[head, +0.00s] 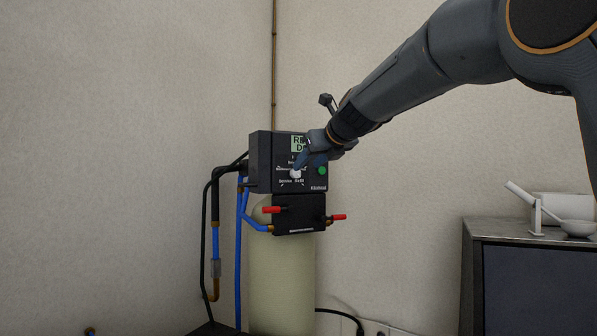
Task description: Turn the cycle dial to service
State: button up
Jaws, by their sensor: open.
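The cycle dial (295,174) is a small white knob on the front of a black control head (261,163). Printed labels ring it; the one at lower left appears to read Service and the one at lower right is too small to be sure of. My gripper (301,164) is open, its fingers reaching to the dial from the upper right. The fingertips overlap the dial's upper edge in the picture; I cannot tell whether they touch it or sit around it. The dial's pointing direction is unclear.
A green button (322,171) lies right of the dial, and a partly hidden display (298,143) above. Below is a black valve block (298,215) with red handles on a pale tank (282,280). Blue and black pipes run at left. A cabinet (530,231) stands right.

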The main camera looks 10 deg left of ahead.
aim_at(295, 174)
jog(key=p+x, duration=0.2)
jog(key=x, duration=0.5)
jog(key=shift+w+a, duration=0.3)
jog(key=shift+w, duration=0.1)
jog(key=shift+r, duration=0.15)
jog(key=c, duration=1)
jog(key=shift+c, duration=0.2)
